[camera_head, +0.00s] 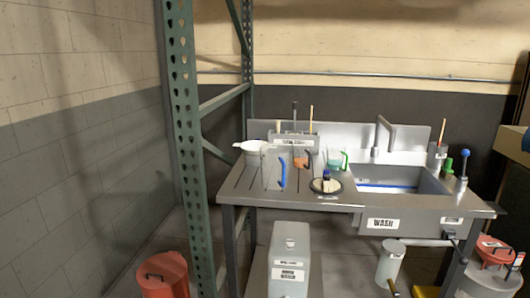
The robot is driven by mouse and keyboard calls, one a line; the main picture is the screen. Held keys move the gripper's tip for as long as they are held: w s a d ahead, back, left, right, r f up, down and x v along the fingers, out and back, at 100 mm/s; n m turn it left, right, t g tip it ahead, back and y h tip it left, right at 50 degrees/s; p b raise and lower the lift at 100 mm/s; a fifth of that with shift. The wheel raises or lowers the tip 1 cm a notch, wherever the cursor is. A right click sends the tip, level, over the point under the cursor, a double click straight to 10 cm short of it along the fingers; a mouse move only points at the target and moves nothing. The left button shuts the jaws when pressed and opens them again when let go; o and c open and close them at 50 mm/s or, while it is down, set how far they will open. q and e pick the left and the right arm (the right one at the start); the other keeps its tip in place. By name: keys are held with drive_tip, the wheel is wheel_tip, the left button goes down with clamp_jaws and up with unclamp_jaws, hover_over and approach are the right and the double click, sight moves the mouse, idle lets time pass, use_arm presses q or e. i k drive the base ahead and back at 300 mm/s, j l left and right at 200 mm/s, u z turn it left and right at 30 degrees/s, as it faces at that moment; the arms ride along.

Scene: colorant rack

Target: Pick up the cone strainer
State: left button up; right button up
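A white, wide-rimmed vessel (254,150) with a small tab at its left side stands on the left part of the steel sink bench (240,187). It may be the cone strainer, but it is too small to tell for sure. An orange cup with a dark handle (300,161) and a clear greenish cup with a green handle (334,160) stand to its right. Neither of my grippers is in view.
A green perforated rack post (184,130) rises in front, left of the bench. A red lidded bucket (162,275) stands at its foot. A basin (400,181) is on the bench's right. A grey container (289,262) stands underneath. Another red-lidded bucket (494,252) is at right.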

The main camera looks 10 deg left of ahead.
sight(251, 148)
drive_tip(key=i+j, duration=0.1)
drive_tip(key=i, duration=0.3)
drive_tip(key=i+u, duration=0.2)
drive_tip(key=u, duration=0.2)
drive_tip(key=i+u, duration=0.25)
drive_tip(key=u, duration=0.2)
